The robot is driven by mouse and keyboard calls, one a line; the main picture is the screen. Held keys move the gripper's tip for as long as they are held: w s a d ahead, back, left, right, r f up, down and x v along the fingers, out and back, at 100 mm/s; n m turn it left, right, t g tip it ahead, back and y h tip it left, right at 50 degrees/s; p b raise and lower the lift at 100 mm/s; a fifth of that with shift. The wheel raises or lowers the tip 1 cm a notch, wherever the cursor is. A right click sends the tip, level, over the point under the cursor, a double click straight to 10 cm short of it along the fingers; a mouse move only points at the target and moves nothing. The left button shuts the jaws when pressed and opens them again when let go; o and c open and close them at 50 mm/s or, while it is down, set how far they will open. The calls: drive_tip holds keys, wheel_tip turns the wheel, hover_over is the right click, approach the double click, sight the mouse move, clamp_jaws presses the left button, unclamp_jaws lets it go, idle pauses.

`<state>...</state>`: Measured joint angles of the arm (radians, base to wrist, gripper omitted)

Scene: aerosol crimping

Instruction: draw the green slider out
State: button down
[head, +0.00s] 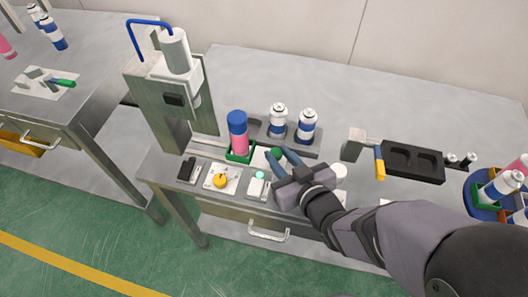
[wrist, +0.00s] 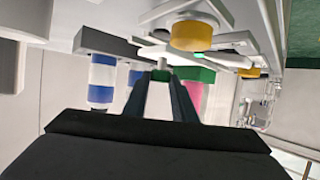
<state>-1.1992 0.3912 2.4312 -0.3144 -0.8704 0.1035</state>
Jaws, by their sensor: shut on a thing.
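The green slider (head: 237,157) is a small green holder at the foot of the press in the head view. A can with a pink body and blue top (head: 238,135) stands upright in it. A round green knob (head: 274,153) shows to the right of the slider, at my fingertips. My gripper (head: 281,155) is shut on this knob, its fingers pointing toward the press. In the wrist view, my fingers (wrist: 161,78) close around a pale piece with green at its far end. The green holder (wrist: 195,74) and pink can (wrist: 193,98) show just beyond. The link between knob and holder is hidden.
The press (head: 172,95) stands behind the slider. Two white-and-blue cans (head: 278,118) (head: 306,124) stand in a grey rack close behind my gripper. A black tray (head: 412,163) is at right.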

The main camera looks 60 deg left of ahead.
drive_tip(key=shift+w+d, duration=0.65)
drive_tip(key=shift+w, duration=0.15)
drive_tip(key=c, duration=1.5)
unclamp_jaws()
drive_tip(key=shift+w+d, duration=0.1)
drive_tip(key=shift+d, duration=0.05)
drive_tip(key=shift+o, duration=0.2)
drive_tip(key=shift+r, duration=0.1)
wheel_tip(320, 180, up, 10)
drive_tip(key=p, duration=0.1)
drive_tip(key=shift+p, duration=0.4)
